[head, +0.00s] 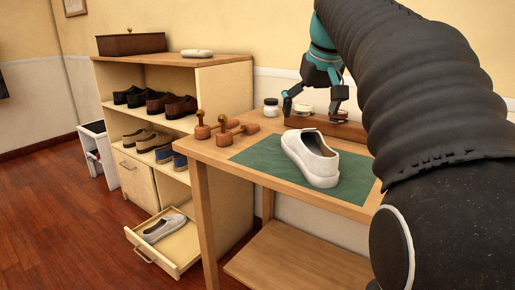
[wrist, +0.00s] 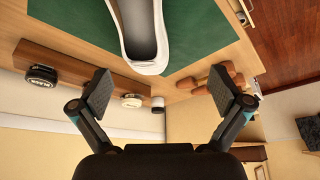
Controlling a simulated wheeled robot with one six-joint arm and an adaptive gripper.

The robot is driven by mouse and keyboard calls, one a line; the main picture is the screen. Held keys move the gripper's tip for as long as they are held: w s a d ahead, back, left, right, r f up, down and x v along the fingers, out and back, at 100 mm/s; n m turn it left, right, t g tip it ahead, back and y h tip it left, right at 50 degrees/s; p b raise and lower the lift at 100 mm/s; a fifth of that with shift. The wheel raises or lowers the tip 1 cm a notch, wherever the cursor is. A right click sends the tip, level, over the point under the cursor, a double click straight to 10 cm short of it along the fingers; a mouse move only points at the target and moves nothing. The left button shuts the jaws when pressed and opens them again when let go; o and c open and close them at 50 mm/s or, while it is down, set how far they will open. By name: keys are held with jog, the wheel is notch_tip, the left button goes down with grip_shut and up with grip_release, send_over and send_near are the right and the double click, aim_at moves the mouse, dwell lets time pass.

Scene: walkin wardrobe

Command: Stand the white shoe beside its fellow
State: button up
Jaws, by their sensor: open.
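One white shoe (head: 311,158) stands on the green mat (head: 262,155) on the wooden table. The wrist view shows the shoe (wrist: 162,66) at the top, with its opening facing the camera. A matching white shoe (head: 165,228) lies in the open bottom drawer (head: 150,252) of the shoe cabinet. My gripper (head: 314,106) is open and empty, above the back of the table behind the shoe. In the wrist view its two fingers (wrist: 167,95) are spread apart, with the shoe beyond them and not between them.
Wooden shoe trees (head: 222,130) lie on the table left of the mat. A wooden rack with jars (head: 318,124) stands at the table's back, and a white jar (head: 271,107) beside it. The cabinet shelves hold dark shoes (head: 165,104). A box (head: 131,43) sits on top.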

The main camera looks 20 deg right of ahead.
aim_at(308, 137)
jog(key=w+d+f, duration=0.1)
jog(key=w+d+f+b, duration=0.1)
jog(key=w+f, duration=0.1)
jog(key=w+d+f, duration=0.1)
jog(key=w, duration=0.1)
jog(key=shift+d+f, duration=0.25)
jog(key=shift+b+x, duration=0.65)
jog(key=shift+x, duration=2.55)
jog(key=shift+d+r, duration=0.1)
jog(key=shift+d, duration=0.1)
jog(key=c, duration=1.5)
jog(key=shift+r, duration=0.1)
